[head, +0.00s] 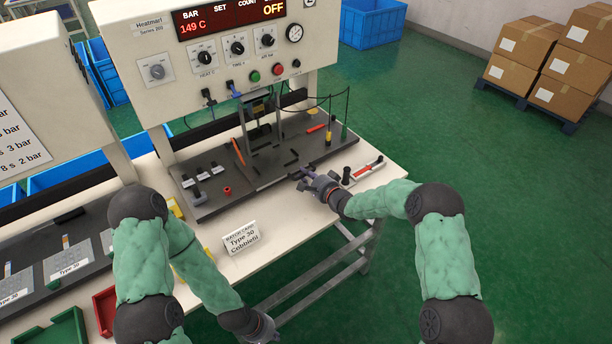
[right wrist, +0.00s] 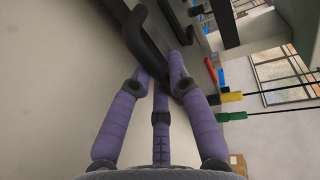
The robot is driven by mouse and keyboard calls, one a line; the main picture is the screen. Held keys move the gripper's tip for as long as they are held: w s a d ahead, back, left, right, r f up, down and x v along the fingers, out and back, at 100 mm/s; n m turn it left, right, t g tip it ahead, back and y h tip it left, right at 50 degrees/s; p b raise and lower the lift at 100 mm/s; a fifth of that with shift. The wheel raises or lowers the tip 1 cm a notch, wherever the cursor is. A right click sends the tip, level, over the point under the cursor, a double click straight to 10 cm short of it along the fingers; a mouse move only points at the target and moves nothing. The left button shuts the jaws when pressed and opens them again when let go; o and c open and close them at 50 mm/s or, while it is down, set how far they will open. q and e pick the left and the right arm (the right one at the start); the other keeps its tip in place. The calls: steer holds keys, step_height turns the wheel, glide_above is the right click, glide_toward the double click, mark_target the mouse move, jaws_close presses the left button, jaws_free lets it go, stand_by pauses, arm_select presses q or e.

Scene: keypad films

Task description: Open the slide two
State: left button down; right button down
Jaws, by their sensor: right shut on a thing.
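The heat press machine (head: 215,45) stands at the back of the bench, with its press head (head: 262,115) over a dark base plate (head: 215,195). A dark slide (head: 272,183) runs out from under the head toward the plate's front edge. My right gripper (head: 304,181) is at the slide's front end. In the right wrist view its purple fingers (right wrist: 160,100) are shut on a black curved handle (right wrist: 148,42), whose upper end sticks out past the fingertips. My left gripper (head: 264,332) hangs low at the bottom of the head view, away from the slide; its fingers are hard to make out.
Green (head: 55,330) and red bins (head: 105,310) are at lower left.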

steer(key=v, duration=0.3)
steer(key=f+p+v, duration=0.1)
steer(key=v, duration=0.2)
steer(key=f+p+v, duration=0.1)
steer(key=v, duration=0.2)
steer(key=shift+s+d, duration=0.2)
steer(key=shift+s, duration=0.1)
steer(key=c, duration=1.2)
jaws_free()
steer(key=shift+o, duration=0.2)
steer(key=v, duration=1.2)
steer(key=shift+f, duration=0.1)
